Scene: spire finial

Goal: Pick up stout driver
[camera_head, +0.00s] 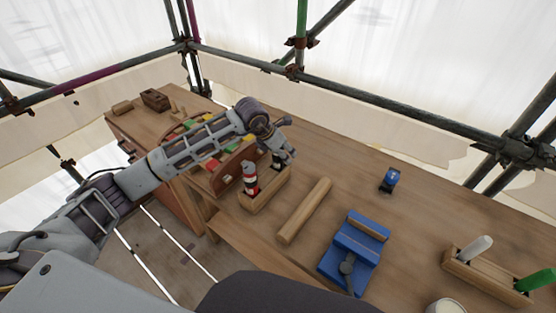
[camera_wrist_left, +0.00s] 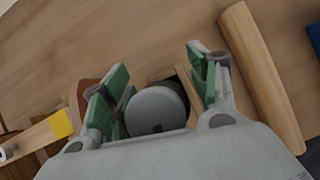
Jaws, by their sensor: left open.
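My left gripper (camera_head: 280,153) is above the far end of a small wooden holder (camera_head: 268,194) in the head view. In the left wrist view my left gripper (camera_wrist_left: 156,68) is open, its green-padded fingers on either side of a dark round handle with a grey cap (camera_wrist_left: 156,109). The same dark handle (camera_head: 277,161) stands upright in the holder, partly hidden by the gripper; it may be the stout driver, but no label shows. A red, white and black handle (camera_head: 250,178) stands at the near end. My right gripper is not in view.
A wooden rolling-pin-like bar (camera_head: 305,210) lies right of the holder, with a blue vise (camera_head: 353,250) beyond it. A second holder (camera_head: 485,276) with white and green handles is at right. A small blue object (camera_head: 390,180) stands farther back on the bench (camera_head: 345,170).

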